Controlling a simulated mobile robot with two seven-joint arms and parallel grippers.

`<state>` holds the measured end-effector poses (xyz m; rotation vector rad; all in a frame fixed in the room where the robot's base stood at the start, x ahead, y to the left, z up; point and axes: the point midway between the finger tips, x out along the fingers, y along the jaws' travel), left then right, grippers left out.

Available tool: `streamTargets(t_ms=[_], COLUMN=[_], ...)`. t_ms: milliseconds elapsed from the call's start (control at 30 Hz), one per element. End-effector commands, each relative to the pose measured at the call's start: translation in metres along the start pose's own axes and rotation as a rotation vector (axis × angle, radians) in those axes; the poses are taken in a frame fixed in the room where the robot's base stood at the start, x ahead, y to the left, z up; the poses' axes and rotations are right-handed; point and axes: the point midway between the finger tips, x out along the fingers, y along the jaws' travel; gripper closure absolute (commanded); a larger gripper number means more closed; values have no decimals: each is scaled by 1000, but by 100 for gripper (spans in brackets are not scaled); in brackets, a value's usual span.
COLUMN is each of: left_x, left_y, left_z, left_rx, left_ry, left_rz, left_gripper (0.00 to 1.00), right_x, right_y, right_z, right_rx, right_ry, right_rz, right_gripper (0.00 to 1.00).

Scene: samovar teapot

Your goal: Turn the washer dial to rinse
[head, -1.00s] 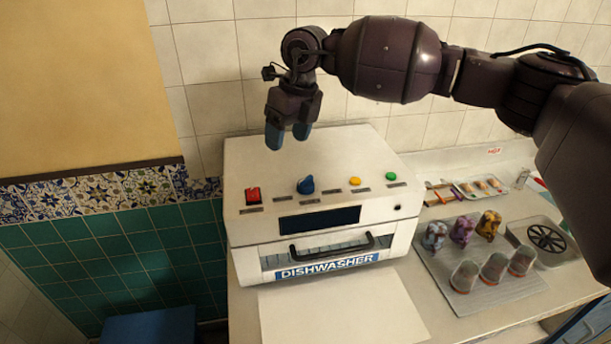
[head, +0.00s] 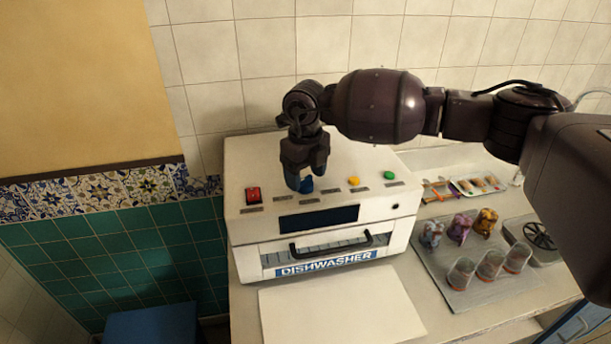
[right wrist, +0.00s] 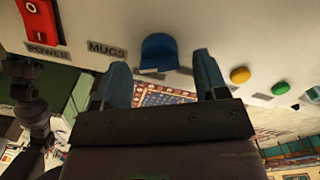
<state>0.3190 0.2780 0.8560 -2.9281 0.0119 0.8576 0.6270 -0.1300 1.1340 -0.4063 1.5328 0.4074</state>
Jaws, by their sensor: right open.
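The blue dial (head: 306,186) sits on the sloped control panel of the white dishwasher (head: 400,215), and shows in the right wrist view (right wrist: 159,50) beside the MUGS label. My right gripper (head: 304,174) is right over the dial in the head view and partly hides it. In the right wrist view its two fingers (right wrist: 161,66) are apart, with the dial showing in the gap near the tips. I see no contact with the dial. No label reading rinse is legible. My left gripper does not show clearly in any view.
A red power switch (head: 253,194) is left of the dial. Yellow (head: 353,180) and green (head: 389,175) buttons are right of it. A tray (head: 455,298) with several cups stands right of the machine. Tiled wall is behind.

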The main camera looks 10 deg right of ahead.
Motion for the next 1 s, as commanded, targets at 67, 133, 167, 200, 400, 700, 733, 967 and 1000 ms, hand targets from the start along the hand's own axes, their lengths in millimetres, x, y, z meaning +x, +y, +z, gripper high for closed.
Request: streamTargets(t_ms=[67, 133, 167, 200, 400, 700, 733, 967, 1000], left_x=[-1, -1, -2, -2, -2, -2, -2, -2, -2], left_y=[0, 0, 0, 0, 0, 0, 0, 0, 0], left_z=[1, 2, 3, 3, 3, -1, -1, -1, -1], left_rx=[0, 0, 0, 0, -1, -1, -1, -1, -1], left_ry=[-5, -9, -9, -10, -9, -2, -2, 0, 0], left_rz=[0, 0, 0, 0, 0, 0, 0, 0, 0], left_gripper=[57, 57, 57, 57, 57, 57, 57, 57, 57], right_x=[8, 12, 13, 14, 16, 16, 16, 16, 16], right_y=[0, 0, 0, 0, 0, 0, 0, 0, 0], right_z=[0, 0, 0, 0, 0, 0, 0, 0, 0], right_rx=[0, -1, -1, -1, -1, -1, -1, -5, -9], right_ry=[2, 1, 1, 1, 0, 0, 0, 0, 0], right_rz=[0, -1, -1, -1, 0, 0, 0, 0, -1], right_gripper=[34, 34, 34, 34, 34, 64, 69, 83, 83])
